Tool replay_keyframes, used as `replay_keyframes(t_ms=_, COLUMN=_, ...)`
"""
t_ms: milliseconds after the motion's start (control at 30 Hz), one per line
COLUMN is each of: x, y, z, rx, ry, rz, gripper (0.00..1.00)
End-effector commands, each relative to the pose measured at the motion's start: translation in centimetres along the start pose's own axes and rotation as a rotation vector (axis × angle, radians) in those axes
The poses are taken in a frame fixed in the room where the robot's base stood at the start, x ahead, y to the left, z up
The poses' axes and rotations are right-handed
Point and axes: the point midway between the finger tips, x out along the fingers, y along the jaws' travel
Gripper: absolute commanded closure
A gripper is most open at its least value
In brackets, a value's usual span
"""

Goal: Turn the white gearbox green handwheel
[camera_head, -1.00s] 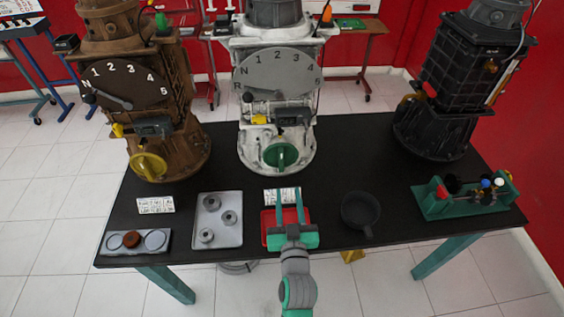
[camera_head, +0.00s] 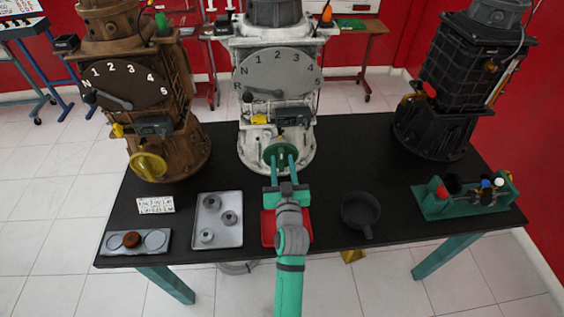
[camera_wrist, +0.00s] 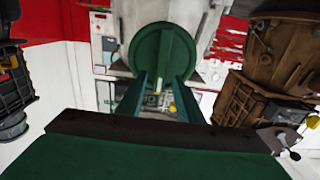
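The white gearbox (camera_head: 277,70) stands at the back middle of the black table. Its green handwheel (camera_head: 281,153) is low on its front and fills the upper middle of the wrist view (camera_wrist: 163,52). My gripper (camera_head: 281,160) reaches toward the handwheel with its two green fingers apart. In the wrist view, the open gripper (camera_wrist: 157,92) has one finger on each side of the wheel's lower part. Whether the fingers touch the rim I cannot tell. The grey pointer (camera_head: 258,91) on the gearbox dial (camera_head: 276,72) points near R.
A brown gearbox (camera_head: 130,70) with a yellow handwheel (camera_head: 149,166) stands left, a black gearbox (camera_head: 462,80) right. In front are a grey tray with rings (camera_head: 229,237), a red tray (camera_head: 268,230), a dark pan (camera_head: 361,212) and a green lever stand (camera_head: 462,207).

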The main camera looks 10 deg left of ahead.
Motion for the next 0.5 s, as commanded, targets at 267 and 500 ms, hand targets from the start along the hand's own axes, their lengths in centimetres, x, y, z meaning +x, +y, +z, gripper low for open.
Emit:
replay_keyframes(t_ms=267, x=0.88, y=-0.04, z=0.01, rx=0.000, ry=0.000, rz=-0.001, gripper=0.67)
replay_keyframes(t_ms=500, x=0.86, y=-0.04, z=0.00, rx=0.001, ry=0.000, rz=-0.001, gripper=0.86)
